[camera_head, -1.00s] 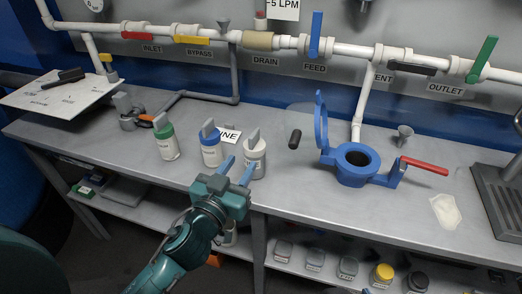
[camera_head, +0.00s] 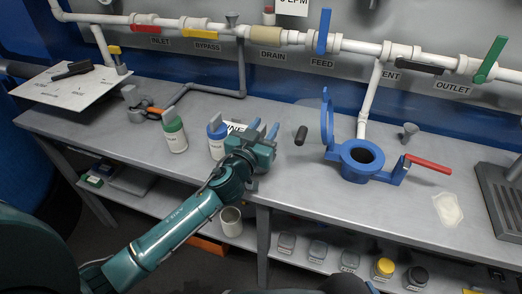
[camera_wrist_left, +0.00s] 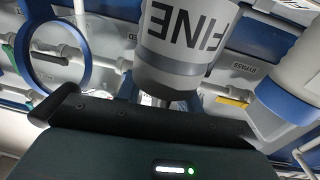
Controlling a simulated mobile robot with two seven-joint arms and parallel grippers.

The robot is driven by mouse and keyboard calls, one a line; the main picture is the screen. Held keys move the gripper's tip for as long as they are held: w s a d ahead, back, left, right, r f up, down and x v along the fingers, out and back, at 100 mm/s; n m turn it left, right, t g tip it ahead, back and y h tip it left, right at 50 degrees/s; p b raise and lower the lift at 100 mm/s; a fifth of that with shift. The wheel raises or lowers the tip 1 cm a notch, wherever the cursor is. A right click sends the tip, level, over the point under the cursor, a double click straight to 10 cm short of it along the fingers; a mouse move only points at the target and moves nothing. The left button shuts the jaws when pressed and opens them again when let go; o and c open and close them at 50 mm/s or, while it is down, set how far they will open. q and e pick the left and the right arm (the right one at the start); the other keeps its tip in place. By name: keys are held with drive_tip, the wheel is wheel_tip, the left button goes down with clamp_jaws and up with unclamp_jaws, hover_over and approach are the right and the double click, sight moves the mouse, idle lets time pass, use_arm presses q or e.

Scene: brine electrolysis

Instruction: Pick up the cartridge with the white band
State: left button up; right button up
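In the left wrist view a white cartridge (camera_wrist_left: 190,30) marked "FINE", with a grey band, fills the top centre, directly ahead of the gripper. The fingertips are hidden there, so contact cannot be told. A green-capped cartridge (camera_head: 174,136) stands to the left. A blue-capped cartridge (camera_head: 216,141) stands just left of the gripper; a blue-banded one also shows at the right of the left wrist view (camera_wrist_left: 290,90). My right gripper is not in view.
A blue housing (camera_head: 356,161) with a raised ring lid and red handle (camera_head: 428,163) stands right of the gripper. Pipes with coloured valve handles run behind. Several jars stand on the lower shelf.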

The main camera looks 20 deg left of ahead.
use_arm(q)
drive_tip(key=shift+c, duration=0.2)
clamp_jaws()
idle(0.5)
